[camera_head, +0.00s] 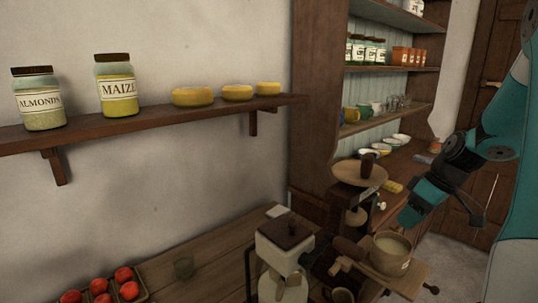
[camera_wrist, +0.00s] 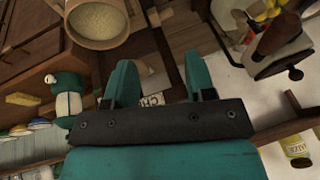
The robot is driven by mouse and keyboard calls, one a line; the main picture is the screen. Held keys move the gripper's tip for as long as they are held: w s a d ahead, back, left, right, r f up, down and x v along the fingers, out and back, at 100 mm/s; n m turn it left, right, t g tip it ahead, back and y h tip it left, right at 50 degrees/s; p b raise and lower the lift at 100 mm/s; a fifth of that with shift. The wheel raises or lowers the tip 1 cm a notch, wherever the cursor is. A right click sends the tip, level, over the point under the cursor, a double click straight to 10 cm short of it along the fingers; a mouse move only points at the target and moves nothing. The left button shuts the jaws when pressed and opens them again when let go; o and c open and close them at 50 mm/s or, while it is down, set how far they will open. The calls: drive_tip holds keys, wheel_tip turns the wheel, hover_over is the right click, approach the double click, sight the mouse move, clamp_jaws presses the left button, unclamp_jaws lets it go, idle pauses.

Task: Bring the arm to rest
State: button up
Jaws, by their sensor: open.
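My arm is teal and comes in from the right edge of the head view, bent at a dark joint. My gripper (camera_head: 405,219) points down and left, above the worktop and close to a wooden tub (camera_head: 391,255) with pale contents. In the wrist view my gripper (camera_wrist: 160,62) has its two teal fingers apart, with nothing held between them. Past the fingers, brown wood and a small white label show. The tub also shows in the wrist view (camera_wrist: 97,40), up and left of the fingers, apart from them.
A white grinder (camera_head: 284,245) and a scale (camera_head: 360,175) stand left of my gripper. A wall shelf (camera_head: 150,127) holds an almonds jar (camera_head: 38,98), a maize jar (camera_head: 116,85) and yellow rounds. A dresser (camera_head: 320,100) with dishes stands behind. A crate of red fruit sits lower left.

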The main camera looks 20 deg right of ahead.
drive_tip(key=w+a+r+n, duration=0.1)
drive_tip(key=w+a+r, duration=0.1)
drive_tip(key=a, duration=0.5)
drive_tip(key=w+a+r+n, duration=0.1)
drive_tip(key=a+r, duration=0.1)
drive_tip(key=a, duration=0.5)
drive_tip(key=s+a+r+n+g, duration=0.1)
drive_tip(key=s+a+r, duration=0.1)
drive_tip(key=s+a, duration=0.5)
drive_tip(key=s+a+r+n+g, duration=0.1)
drive_tip(key=s+a, duration=0.5)
drive_tip(key=a, duration=1)
drive_tip(key=shift+s+a+r+n+g+y, duration=0.3)
drive_tip(key=shift+s+r+g+y, duration=0.1)
drive_tip(key=shift+g, duration=0.1)
